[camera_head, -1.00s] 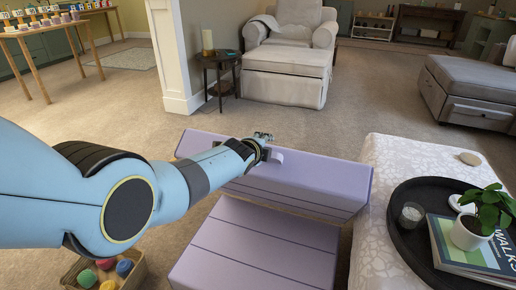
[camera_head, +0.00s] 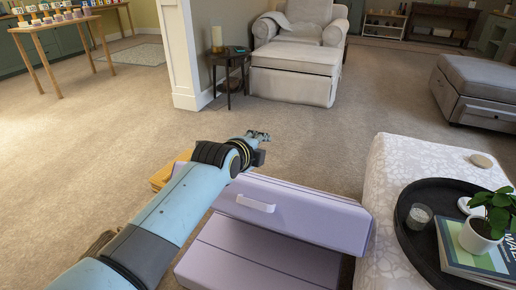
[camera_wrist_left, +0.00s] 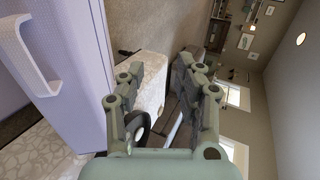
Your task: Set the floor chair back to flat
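The lavender floor chair lies in front of me in the head view. Its seat (camera_head: 262,258) is low on the floor, and its backrest (camera_head: 315,217) is raised at a tilt behind the seat. A white handle (camera_head: 255,203) is on the backrest's near face. My left gripper (camera_head: 264,137) is beyond the backrest's upper left edge, apart from the handle. In the left wrist view, the fingers of my left gripper (camera_wrist_left: 162,70) are spread with nothing between them. The handle (camera_wrist_left: 25,55) and backrest (camera_wrist_left: 85,60) are left of them there. My right gripper is not in view.
A patterned ottoman (camera_head: 373,240) with a black tray (camera_head: 407,240) stands close at the chair's right. A yellow object (camera_head: 165,177) is partly hidden behind my left arm. Carpet (camera_head: 320,140) is clear beyond the chair, towards the armchair (camera_head: 295,70).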

